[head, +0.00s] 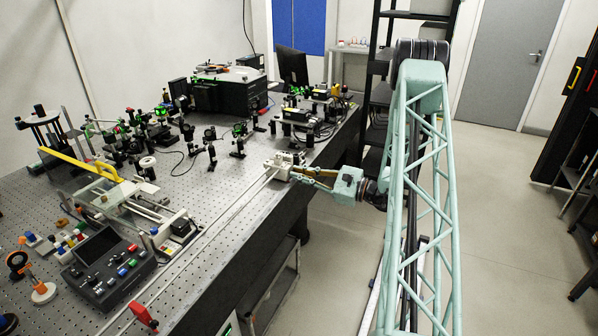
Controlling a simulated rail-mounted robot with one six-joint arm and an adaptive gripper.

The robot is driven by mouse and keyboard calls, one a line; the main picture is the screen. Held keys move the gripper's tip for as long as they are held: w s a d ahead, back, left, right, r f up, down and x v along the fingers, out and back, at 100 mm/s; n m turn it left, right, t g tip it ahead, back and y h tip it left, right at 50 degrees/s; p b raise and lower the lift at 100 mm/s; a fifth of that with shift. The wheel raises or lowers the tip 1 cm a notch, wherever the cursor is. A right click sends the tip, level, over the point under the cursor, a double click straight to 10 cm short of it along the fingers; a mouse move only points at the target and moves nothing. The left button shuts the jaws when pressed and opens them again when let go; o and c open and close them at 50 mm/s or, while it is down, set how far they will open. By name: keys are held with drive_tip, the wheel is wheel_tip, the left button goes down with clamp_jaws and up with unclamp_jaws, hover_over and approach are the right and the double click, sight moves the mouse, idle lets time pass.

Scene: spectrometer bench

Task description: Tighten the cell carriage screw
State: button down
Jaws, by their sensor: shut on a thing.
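The cell carriage (280,163) is a small pale block on the long rail (215,222) along the bench's front edge. My gripper (295,173) reaches in from the right, its fingers pointing left at the carriage's near right side. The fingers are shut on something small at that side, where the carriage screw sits. The screw itself is hidden by the fingers and too small to make out. I cannot tell how far it is turned.
The perforated optical bench (215,180) holds several dark optic mounts behind the carriage. A control box (108,268) with coloured buttons and a yellow-handled frame (85,165) stand to the left. A red stop (143,315) sits near the rail's front end.

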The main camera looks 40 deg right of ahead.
drive_tip(key=m+p, duration=1.2)
drive_tip(key=m, duration=1.4)
drive_tip(key=shift+p, duration=0.35)
drive_tip(key=shift+m, duration=0.3)
drive_tip(key=c, duration=3)
unclamp_jaws()
drive_tip(key=shift+s, duration=0.1)
drive_tip(key=v, duration=1.2)
